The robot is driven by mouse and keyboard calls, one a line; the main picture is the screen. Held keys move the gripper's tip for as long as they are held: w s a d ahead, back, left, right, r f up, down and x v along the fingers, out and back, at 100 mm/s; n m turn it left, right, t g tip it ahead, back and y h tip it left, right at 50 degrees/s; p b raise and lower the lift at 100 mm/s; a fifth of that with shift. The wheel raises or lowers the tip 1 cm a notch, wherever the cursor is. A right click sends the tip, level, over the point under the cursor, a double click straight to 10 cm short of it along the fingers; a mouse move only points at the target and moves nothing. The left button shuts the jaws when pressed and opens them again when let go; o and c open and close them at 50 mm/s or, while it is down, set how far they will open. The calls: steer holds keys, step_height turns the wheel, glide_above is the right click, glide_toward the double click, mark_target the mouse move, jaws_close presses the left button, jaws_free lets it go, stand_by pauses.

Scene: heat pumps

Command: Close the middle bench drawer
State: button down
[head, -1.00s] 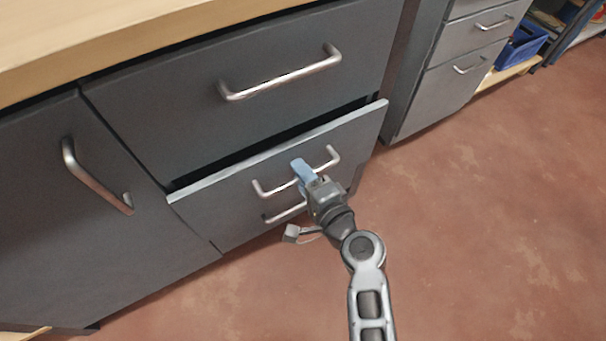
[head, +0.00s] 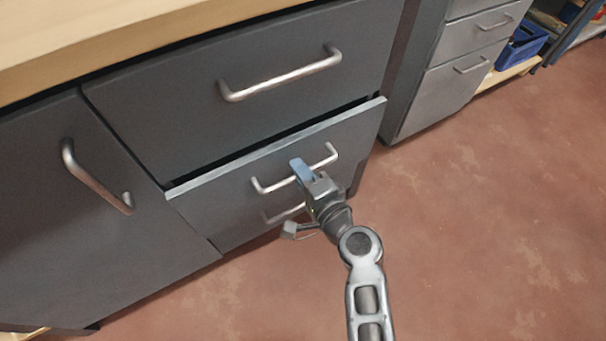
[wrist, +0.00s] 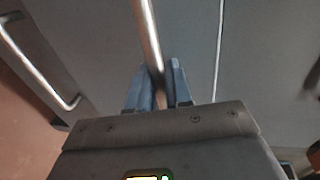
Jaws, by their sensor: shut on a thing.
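The middle bench drawer (head: 225,197) stands slightly open, with a narrow dark gap above its top edge. Its silver bar handle (head: 273,185) runs across the front. My gripper (head: 300,170), with blue fingers, is shut on this handle. In the wrist view the handle (wrist: 147,32) passes between the two blue fingertips (wrist: 158,88). The fingers and wrist hide the middle of the handle and part of the drawer front in the head view.
The closed top drawer (head: 190,120) is above, and a cupboard door (head: 60,220) is to the left. A lower handle (head: 283,214) shows below my gripper. A grey cabinet (head: 440,90) stands to the right. Open reddish floor (head: 490,220) lies at right and front.

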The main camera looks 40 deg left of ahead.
steer(key=x, duration=0.3)
steer(key=shift+w+a+r+b, duration=0.1)
steer(key=shift+a+r+b, duration=0.1)
steer(key=shift+r+b, duration=0.15)
steer(key=c, duration=1.2)
jaws_free()
steer(key=shift+a, duration=0.1)
steer(key=p+v, duration=0.1)
steer(key=v, duration=0.6)
steer(key=shift+d+p, duration=0.3)
steer(key=shift+d, duration=0.1)
steer(key=shift+d, duration=0.1)
